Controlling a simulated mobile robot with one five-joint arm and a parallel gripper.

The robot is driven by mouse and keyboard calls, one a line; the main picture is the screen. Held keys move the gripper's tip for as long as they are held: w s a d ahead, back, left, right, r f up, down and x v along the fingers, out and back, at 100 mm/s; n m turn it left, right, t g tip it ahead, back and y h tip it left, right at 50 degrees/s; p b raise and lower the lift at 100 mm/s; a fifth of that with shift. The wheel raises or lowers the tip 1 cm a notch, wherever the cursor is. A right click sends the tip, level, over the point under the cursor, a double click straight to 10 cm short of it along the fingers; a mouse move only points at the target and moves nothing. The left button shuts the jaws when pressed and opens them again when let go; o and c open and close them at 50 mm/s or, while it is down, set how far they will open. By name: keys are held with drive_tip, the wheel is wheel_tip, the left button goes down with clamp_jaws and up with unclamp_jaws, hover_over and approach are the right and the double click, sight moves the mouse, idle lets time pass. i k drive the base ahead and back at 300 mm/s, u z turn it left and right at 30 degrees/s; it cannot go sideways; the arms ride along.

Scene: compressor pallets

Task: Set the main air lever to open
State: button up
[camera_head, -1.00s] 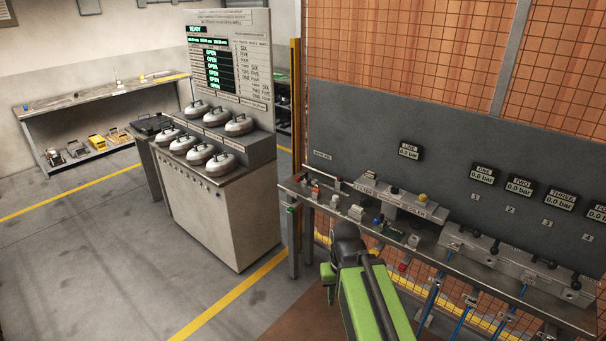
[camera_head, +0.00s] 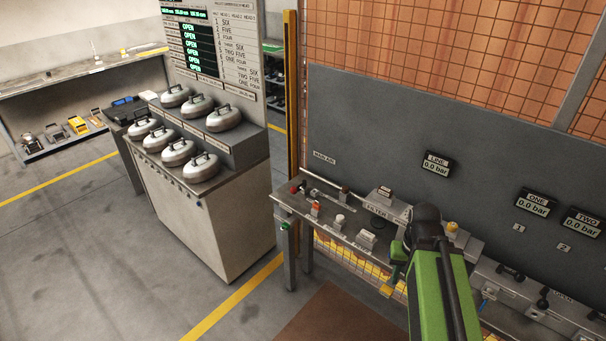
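The MAIN AIR label (camera_head: 324,158) is on the grey back panel at the bench's left end. Below it, a pale pipe runs along the bench, with a small red part (camera_head: 293,187) and a dark fitting (camera_head: 306,190) near its left end. The main air lever seems to be among these, but its handle and position are too small to tell. The LINE gauge (camera_head: 436,164) reads 0.0 bar. My green arm rises at the lower right.
The bench (camera_head: 350,232) holds several small parts and a filter block (camera_head: 383,212). Gauges ONE (camera_head: 535,202) and TWO (camera_head: 583,221) read 0.0 bar. A cabinet (camera_head: 220,225) with several silver lidded pots stands left. Floor between cabinet and bench is narrow; left floor is clear.

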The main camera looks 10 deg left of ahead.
sight(294, 191)
drive_tip(key=u, duration=0.3)
drive_tip(key=i, duration=1.05)
drive_tip(key=u, duration=0.55)
